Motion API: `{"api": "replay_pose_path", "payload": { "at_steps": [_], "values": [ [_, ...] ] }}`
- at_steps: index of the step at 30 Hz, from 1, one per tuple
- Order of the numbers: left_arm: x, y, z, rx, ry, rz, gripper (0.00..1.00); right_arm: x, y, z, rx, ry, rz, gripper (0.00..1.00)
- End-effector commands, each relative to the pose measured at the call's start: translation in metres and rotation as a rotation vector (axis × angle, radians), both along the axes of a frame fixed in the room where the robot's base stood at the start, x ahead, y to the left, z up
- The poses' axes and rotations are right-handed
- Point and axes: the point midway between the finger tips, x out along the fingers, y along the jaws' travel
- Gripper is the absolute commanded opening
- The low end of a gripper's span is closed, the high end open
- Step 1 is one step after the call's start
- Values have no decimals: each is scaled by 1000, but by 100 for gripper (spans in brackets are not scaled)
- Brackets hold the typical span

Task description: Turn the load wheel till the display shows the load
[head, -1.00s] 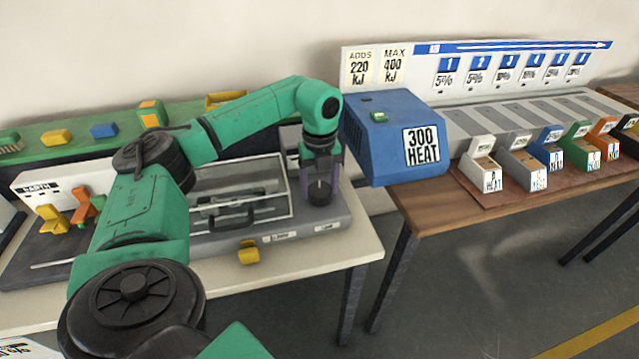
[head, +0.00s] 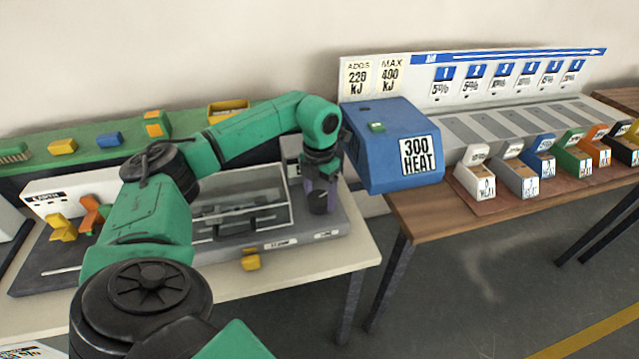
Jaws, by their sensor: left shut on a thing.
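My left gripper (head: 320,198) points down at the right end of the grey press machine (head: 352,215). Its purple-grey fingers are shut around the dark load wheel (head: 318,207), which stands on the machine's top and is partly covered by the fingers. A grey upright box (head: 291,147) stands just behind the wrist, mostly hidden by my arm. I cannot read any load display on it. My right gripper is out of view.
A clear-lidded chamber (head: 240,205) sits left of the wheel. A blue heat box marked 300 HEAT (head: 390,135) stands close on the right. Several coloured bins (head: 540,160) line the wooden table (head: 420,215). A yellow handle (head: 251,263) juts from the machine's front.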

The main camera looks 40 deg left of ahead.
Motion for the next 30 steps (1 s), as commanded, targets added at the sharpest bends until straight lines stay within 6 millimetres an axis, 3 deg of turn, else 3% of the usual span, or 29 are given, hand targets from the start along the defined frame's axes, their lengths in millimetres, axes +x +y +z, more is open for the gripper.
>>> {"api": "replay_pose_path", "payload": {
  "at_steps": [18,30],
  "values": [
    [1,0,3,-1,-6,-527,17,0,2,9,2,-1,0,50],
    [1,0,2,0,-7,-669,17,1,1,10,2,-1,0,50]
  ]
}}
